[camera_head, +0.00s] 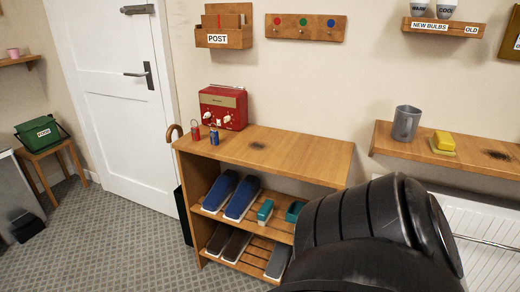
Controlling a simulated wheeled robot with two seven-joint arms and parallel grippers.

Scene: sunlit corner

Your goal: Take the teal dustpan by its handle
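Two teal things lie on the middle slatted shelf of the wooden shoe rack. The right one looks like an open, hollow pan and is likely the teal dustpan (294,211); I cannot make out its handle. The left one is a narrow teal piece (265,211) with a pale lower part, perhaps a brush. A large black arm link of mine fills the lower right and hides the rack's right end. Neither of my grippers is in view.
The shoe rack (310,150) has a mostly bare top, with a red radio (223,107) and two small padlock-like things at its left end. Blue shoes (240,197) lie left of the teal things. A wall shelf (470,160) holds a grey cup.

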